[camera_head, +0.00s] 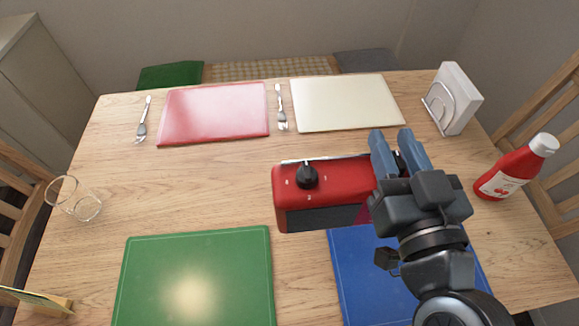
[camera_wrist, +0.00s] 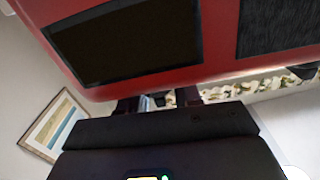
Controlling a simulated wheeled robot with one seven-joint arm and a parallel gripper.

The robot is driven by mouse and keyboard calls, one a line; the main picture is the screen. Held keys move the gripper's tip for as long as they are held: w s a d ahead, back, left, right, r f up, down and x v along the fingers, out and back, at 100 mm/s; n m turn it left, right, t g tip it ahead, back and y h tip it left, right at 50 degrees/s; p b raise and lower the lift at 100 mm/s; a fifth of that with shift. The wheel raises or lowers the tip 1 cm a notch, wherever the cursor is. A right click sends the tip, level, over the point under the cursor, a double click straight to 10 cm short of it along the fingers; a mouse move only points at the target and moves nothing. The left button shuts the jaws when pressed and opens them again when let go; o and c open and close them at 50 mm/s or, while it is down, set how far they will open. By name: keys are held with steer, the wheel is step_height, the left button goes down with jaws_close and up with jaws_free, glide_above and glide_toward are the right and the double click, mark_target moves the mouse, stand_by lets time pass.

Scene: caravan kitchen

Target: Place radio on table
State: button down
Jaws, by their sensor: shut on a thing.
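A red radio (camera_head: 330,184) with a black knob shows near the middle of the head view, over the wooden table (camera_head: 200,188). My gripper (camera_head: 392,145) is shut on the radio's right end. My gripper hides that end and part of the blue placemat (camera_head: 350,275). In the wrist view, the radio (camera_wrist: 210,50) fills the top, with a dark panel and a dark grille. Whether the radio touches the table or hangs just above it, I cannot tell.
Green (camera_head: 200,275), red (camera_head: 215,112) and cream (camera_head: 345,103) placemats lie around the table. A ketchup bottle (camera_head: 510,172) and a napkin holder (camera_head: 453,98) stand at the right. A glass (camera_head: 78,200) is at the left. The table's left-centre is bare.

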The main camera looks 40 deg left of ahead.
steer(key=shift+s+a+r, duration=0.15)
steer(key=shift+s+a, duration=0.3)
steer(key=shift+a, duration=0.1)
steer(key=a+f+p, duration=0.2)
steer(key=a+f, duration=0.9)
steer(key=shift+a, duration=0.35)
steer(key=shift+s+f, duration=0.1)
steer(key=c, duration=0.8)
jaws_free()
steer(key=shift+f, duration=0.1)
